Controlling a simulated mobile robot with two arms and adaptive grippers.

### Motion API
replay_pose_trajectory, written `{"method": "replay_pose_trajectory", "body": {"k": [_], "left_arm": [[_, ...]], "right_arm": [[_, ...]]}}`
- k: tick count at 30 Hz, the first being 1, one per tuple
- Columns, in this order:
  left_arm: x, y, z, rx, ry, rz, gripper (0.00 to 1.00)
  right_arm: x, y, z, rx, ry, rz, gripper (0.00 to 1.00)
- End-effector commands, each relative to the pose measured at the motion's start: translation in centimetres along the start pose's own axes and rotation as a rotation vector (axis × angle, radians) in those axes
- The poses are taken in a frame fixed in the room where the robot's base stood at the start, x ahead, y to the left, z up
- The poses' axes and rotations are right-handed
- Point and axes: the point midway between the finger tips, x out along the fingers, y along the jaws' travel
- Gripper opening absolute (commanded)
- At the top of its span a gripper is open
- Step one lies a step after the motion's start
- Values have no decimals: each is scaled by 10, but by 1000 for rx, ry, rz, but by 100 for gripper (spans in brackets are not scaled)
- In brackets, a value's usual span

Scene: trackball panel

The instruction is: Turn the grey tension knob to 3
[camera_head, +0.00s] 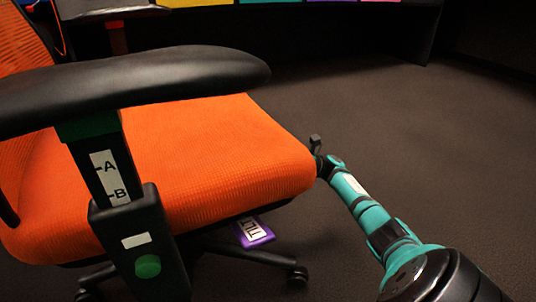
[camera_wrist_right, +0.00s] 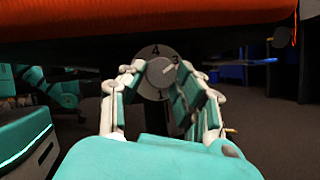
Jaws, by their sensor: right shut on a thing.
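The grey tension knob (camera_wrist_right: 157,77) shows in the right wrist view, below the front edge of the orange seat (camera_wrist_right: 230,12). A dial with the numbers 4, 3 and 1 surrounds it: 4 at the top, 3 at upper right, 1 at the bottom. A pale pointer mark on the knob points to the upper right, toward the 3. My right gripper (camera_wrist_right: 162,72) is shut on the knob, one finger on each side. In the head view, my right gripper (camera_head: 319,155) is at the seat's right edge, where the knob is hidden. My left gripper is not in view.
The office chair has a black armrest (camera_head: 150,85) with an A and B scale and a green button (camera_head: 148,266) on its post. A purple TILT tag (camera_head: 254,232) hangs under the seat. The carpet (camera_head: 430,150) to the right is clear.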

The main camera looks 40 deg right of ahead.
Motion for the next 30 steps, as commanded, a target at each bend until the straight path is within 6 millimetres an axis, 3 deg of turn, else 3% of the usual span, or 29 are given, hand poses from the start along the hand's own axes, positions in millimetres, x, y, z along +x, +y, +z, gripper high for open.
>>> {"method": "replay_pose_trajectory", "body": {"k": [2,3,8,19,30], "left_arm": [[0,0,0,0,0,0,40],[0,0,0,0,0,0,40],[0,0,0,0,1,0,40],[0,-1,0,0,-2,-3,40],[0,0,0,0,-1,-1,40]], "right_arm": [[-1,-1,-2,4,4,-3,0],[-1,-1,-2,4,4,-4,35],[-1,0,-2,3,3,-3,55],[-8,-1,0,2,1,-3,55],[-62,-1,0,2,1,-5,55]]}}
